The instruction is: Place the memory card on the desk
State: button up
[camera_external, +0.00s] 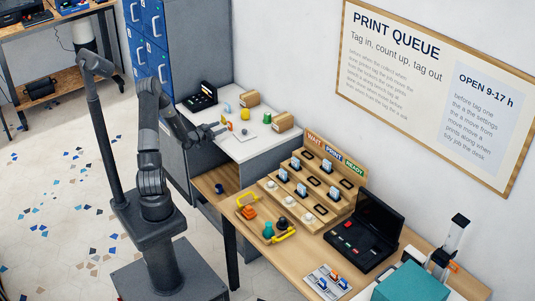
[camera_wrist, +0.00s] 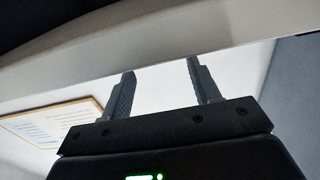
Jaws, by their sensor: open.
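I cannot pick out the memory card with certainty. Several small pale-blue cards (camera_external: 301,190) stand in dark holders on the tiered wooden rack, too small to identify. The wooden desk (camera_external: 362,282) carries this rack. A white-topped desk (camera_external: 240,150) adjoins it, further back. My gripper (camera_external: 222,128) is over the front part of the white-topped desk, near small coloured items. In the wrist view my gripper (camera_wrist: 163,86) has its two fingers apart with nothing between them. A pale edge crosses above the fingertips there.
A tray (camera_external: 256,231) with yellow handles holds coloured pieces. A black case (camera_external: 362,232) stands open to its right. Blue lockers (camera_external: 150,40) rise behind.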

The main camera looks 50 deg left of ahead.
aim_at(229, 123)
jog(key=w, duration=0.4)
jog(key=shift+w+d+r, duration=0.1)
jog(key=shift+w+d, duration=0.15)
jog(key=shift+w, duration=0.15)
jog(key=c, duration=1.1)
jog(key=shift+r, duration=0.1)
jog(key=shift+r, duration=0.45)
notch_tip(229, 123, up, 3)
jog(key=d+r, duration=0.2)
jog(key=d, duration=0.2)
jog(key=s+d+r, duration=0.1)
jog(key=d+r, duration=0.1)
jog(key=d, duration=0.1)
jog(key=d+r, duration=0.3)
jog(key=d, duration=0.1)
jog(key=shift+s+d, duration=0.3)
